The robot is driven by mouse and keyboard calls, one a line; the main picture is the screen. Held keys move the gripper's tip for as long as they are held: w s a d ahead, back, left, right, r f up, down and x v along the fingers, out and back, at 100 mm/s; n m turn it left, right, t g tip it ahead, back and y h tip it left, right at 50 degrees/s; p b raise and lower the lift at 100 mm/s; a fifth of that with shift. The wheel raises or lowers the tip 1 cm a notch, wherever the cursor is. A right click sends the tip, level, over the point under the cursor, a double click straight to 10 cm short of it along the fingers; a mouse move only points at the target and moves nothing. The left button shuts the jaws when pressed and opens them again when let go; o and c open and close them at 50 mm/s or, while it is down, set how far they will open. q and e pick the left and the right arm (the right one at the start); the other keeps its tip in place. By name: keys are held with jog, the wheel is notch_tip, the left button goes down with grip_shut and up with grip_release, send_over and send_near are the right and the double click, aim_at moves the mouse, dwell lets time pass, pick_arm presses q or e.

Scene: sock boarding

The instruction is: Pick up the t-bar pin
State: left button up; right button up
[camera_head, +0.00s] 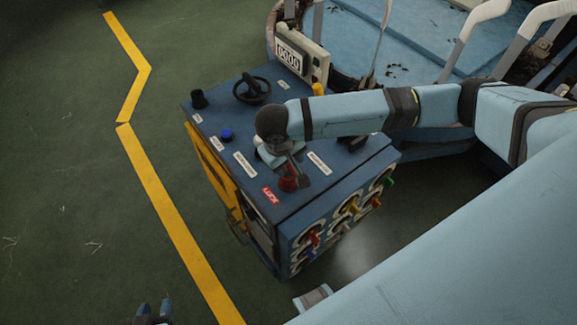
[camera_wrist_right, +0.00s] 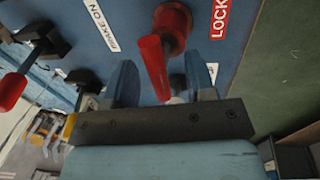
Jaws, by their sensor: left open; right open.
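A red pin with a bar-like handle, which looks like the t-bar pin (camera_head: 288,185), stands on top of the blue console beside the red LOCK label. It also shows in the right wrist view (camera_wrist_right: 156,66), its bar pointing toward the camera from a round red base. My right gripper (camera_head: 294,171) is over it, open, with its blue fingers on either side of the bar in the right wrist view (camera_wrist_right: 163,82). Whether a finger touches the bar cannot be told. My left gripper (camera_head: 154,308) is open and apart from the console, at the bottom edge of the head view.
The blue console (camera_head: 225,105) carries a black handwheel (camera_head: 252,89), a blue button (camera_head: 227,135) and a counter box (camera_head: 302,54). Colored handles (camera_head: 350,207) line its front. A red-tipped lever (camera_wrist_right: 14,88) is left of the pin in the wrist view. Green floor (camera_head: 70,190) is clear at left.

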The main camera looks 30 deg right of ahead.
jog(key=shift+d+f, duration=0.1)
jog(key=shift+f, duration=0.3)
grip_shut()
jog(key=shift+r, duration=0.15)
notch_tip(320, 180, up, 27)
jog(key=p, duration=1.1)
dwell(1.0)
jog(key=shift+f, duration=0.2)
